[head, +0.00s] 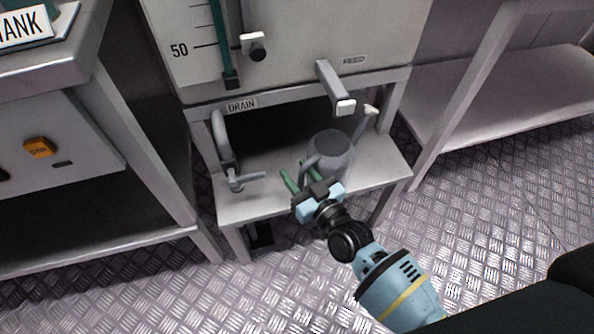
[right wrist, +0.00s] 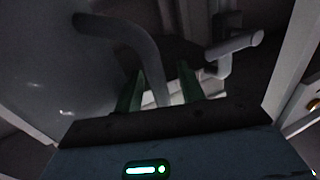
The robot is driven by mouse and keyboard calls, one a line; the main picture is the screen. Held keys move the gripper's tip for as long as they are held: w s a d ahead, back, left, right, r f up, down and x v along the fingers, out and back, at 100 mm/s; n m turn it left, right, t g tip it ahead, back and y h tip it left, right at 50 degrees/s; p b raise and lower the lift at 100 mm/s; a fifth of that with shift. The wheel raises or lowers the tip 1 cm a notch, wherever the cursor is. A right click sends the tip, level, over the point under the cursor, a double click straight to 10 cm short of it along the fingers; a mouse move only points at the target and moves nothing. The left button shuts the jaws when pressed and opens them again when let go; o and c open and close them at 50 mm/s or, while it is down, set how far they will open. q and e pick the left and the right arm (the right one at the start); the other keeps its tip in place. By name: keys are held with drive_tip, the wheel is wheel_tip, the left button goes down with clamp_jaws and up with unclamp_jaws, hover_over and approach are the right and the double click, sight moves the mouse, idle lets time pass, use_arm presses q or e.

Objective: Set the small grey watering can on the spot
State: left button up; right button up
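The small grey watering can (head: 334,152) stands upright on the low shelf (head: 252,206), below the feed outlet, its spout toward the right. Its curved handle (head: 310,163) faces my right gripper (head: 296,177). The right gripper's green fingers are apart. In the right wrist view the handle (right wrist: 138,42) runs down into the gap between the fingers (right wrist: 160,88), with space visible on its right side; I see no firm grip. The can's body fills the left of that view. My left gripper is not in view. I cannot make out a marked spot.
The feed outlet (head: 336,85) hangs just above the can. The drain pipe (head: 221,137) and its tap (head: 245,181) stand left of the gripper. Bare shelf shows at front left and right. A bench (head: 60,62) stands at the left.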

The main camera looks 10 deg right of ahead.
drive_tip(key=p+v, duration=0.2)
drive_tip(key=v, duration=0.5)
drive_tip(key=shift+s, duration=0.2)
idle(0.7)
